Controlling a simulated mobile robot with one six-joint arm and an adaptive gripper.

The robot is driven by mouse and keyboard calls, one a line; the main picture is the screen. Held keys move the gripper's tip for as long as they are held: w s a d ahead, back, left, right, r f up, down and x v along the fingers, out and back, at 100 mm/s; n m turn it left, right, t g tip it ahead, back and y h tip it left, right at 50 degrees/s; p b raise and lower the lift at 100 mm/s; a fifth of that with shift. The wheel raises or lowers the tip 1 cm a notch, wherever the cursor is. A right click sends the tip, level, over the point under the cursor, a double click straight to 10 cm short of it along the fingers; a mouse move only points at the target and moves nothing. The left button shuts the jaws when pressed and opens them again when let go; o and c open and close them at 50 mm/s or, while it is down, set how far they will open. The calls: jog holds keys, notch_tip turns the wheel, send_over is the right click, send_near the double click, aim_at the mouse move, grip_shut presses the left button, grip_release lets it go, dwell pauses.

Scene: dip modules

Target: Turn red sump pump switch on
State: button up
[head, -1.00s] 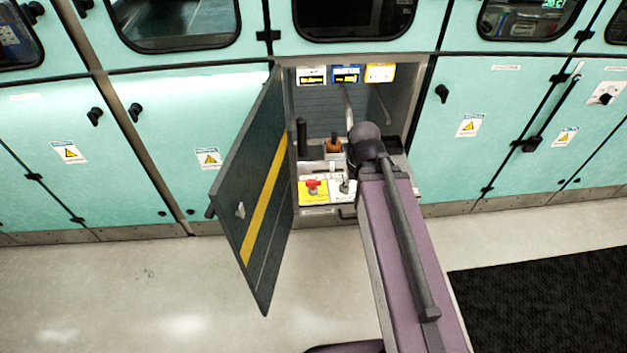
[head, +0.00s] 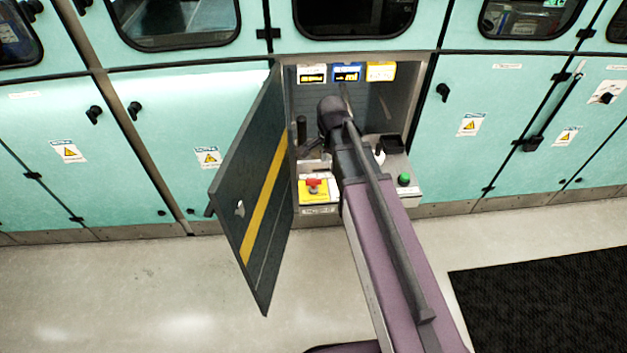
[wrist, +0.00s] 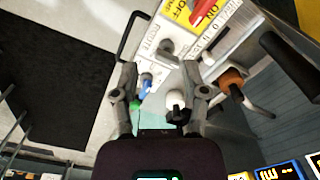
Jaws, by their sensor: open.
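The red switch (head: 314,184) sits on a yellow plate (head: 314,196) at the front left of the panel inside the open cabinet. In the wrist view the red switch (wrist: 197,12) shows at the top edge, partly cut off, beside the yellow plate (wrist: 178,12) with ON and OFF lettering. My gripper (wrist: 158,72) is open and empty in the wrist view, its fingers spread over the panel. The red switch lies beyond the right fingertip, apart from it. In the head view my arm hides the gripper and the middle of the panel.
The dark cabinet door (head: 250,200) stands open on the left. A green button (head: 404,179) is at the panel's right. An orange-brown knob (wrist: 232,80) and a white knob (wrist: 175,100) are near the gripper. Small displays (head: 346,74) hang above.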

aim_at(314, 179)
jog(key=w+a+m, duration=0.4)
jog(key=w+m, duration=0.1)
jog(key=m, duration=0.1)
jog(key=shift+w+f, duration=0.25)
jog(key=shift+f+b, duration=0.2)
jog(key=shift+b, duration=0.2)
notch_tip(314, 179, down, 13)
jog(key=b, duration=1.3)
jog(key=shift+f, duration=0.2)
grip_shut()
